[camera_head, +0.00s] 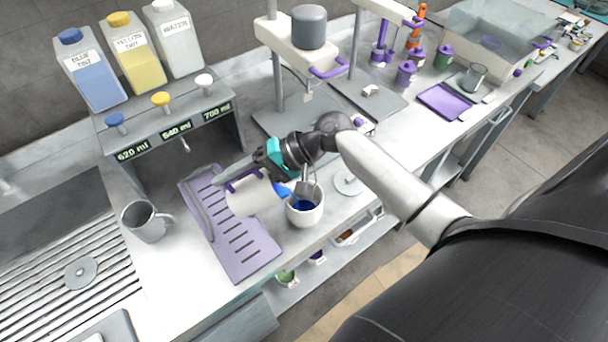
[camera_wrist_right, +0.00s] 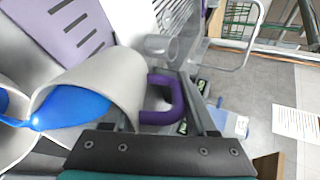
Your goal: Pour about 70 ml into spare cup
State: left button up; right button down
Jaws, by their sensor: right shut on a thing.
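My right gripper (camera_head: 258,168) is shut on the purple handle of a white jug (camera_head: 250,199). The jug is tipped to the right, its mouth over a white cup (camera_head: 305,215). Blue liquid (camera_head: 283,190) is at the jug's mouth, and blue liquid lies inside the cup. In the right wrist view the jug (camera_wrist_right: 115,80) shows its purple handle (camera_wrist_right: 172,100), and the blue liquid (camera_wrist_right: 70,107) runs from its lip towards the cup at the left edge. A grey mug (camera_head: 147,224) stands upright and apart on the left. My left gripper is not in view.
A purple slotted tray (camera_head: 245,258) lies under the jug. A dispenser with blue, yellow and water bottles (camera_head: 128,62) reads 620, 640 and 700 ml. A stand with a grey cylinder (camera_head: 309,28) is behind. A sink (camera_head: 60,250) is at left, and the counter edge is in front.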

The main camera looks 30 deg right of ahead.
aim_at(236, 190)
jog(key=shift+s+d+r+y+b, duration=0.15)
jog(key=shift+d+r+y+b, duration=0.35)
jog(key=shift+b, duration=0.85)
dwell(0.5)
jog(key=shift+a+r+p, duration=0.2)
jog(key=shift+p, duration=0.15)
jog(key=f+h+p, duration=0.1)
jog(key=p, duration=0.1)
jog(key=a+f+h+p, duration=0.1)
jog(key=p, duration=0.2)
jog(key=shift+w+a+f+g+p, duration=0.1)
jog(key=shift+w+a+g+p, duration=0.1)
jog(key=shift+w+g+p, duration=0.1)
jog(key=shift+f, duration=0.35)
jog(key=shift+a+f+h+p, duration=0.1)
jog(key=shift+f+h+p, duration=0.05)
jog(key=shift+h+p, duration=0.45)
jog(key=shift+w+a+f+g+h+p, duration=0.1)
jog(key=shift+a+f+g+h+p, duration=0.1)
jog(key=shift+f+h+p, duration=0.3)
jog(key=shift+w+a+f+g+h+p, duration=0.1)
jog(key=shift+f+g+h+p, duration=0.1)
jog(key=shift+p, duration=0.5)
jog(key=shift+a+f+h+p, duration=0.15)
jog(key=shift+f+h+p, duration=0.15)
jog(key=shift+f+p, duration=0.2)
jog(key=shift+f, duration=0.35)
